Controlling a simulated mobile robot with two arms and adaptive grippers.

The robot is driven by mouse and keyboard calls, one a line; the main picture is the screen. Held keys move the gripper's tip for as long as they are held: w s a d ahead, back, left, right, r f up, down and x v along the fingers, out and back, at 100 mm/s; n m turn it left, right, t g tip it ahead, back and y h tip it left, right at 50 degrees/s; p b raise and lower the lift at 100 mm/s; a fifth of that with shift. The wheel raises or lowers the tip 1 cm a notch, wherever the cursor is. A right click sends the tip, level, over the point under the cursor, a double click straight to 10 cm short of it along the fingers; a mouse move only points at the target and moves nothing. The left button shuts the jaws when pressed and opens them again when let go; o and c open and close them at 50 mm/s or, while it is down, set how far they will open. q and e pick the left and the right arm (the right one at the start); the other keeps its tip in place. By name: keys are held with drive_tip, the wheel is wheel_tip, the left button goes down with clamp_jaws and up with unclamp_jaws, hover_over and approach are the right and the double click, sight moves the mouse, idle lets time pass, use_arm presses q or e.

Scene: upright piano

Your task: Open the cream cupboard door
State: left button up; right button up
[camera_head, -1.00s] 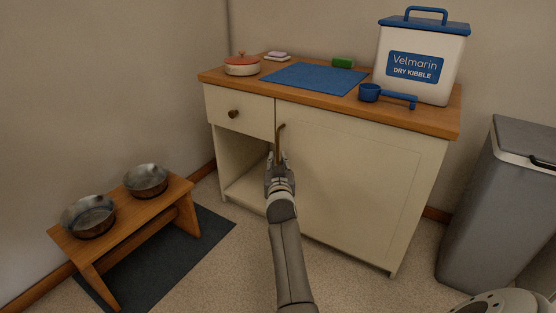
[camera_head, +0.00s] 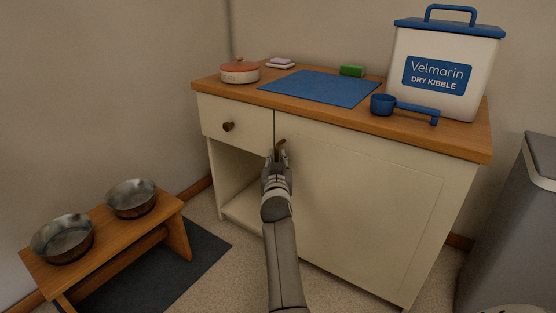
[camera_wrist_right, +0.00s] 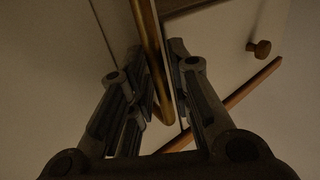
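The cream cupboard door (camera_head: 365,205) fills the right part of the cupboard front and looks closed, flush with the frame. Its brass bar handle (camera_head: 281,143) is at the door's upper left edge, mostly hidden behind my gripper in the head view. My right gripper (camera_head: 277,155) is at the handle. In the right wrist view the handle (camera_wrist_right: 150,50) runs between the two fingers of the right gripper (camera_wrist_right: 160,68), which stand apart with a visible gap on the right side of the bar. My left gripper is not in view.
A drawer with a round knob (camera_head: 228,126) sits left of the door above an open compartment (camera_head: 238,180). On the worktop (camera_head: 455,139) are a kibble bin (camera_head: 440,75), a blue scoop (camera_head: 383,104) and a pot (camera_head: 240,72). A grey bin (camera_head: 515,235) stands right; a bowl stand (camera_head: 110,238) stands left.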

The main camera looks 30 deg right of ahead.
drive_tip(key=shift+r, duration=0.1)
clamp_jaws()
drive_tip(key=shift+s+a, duration=0.1)
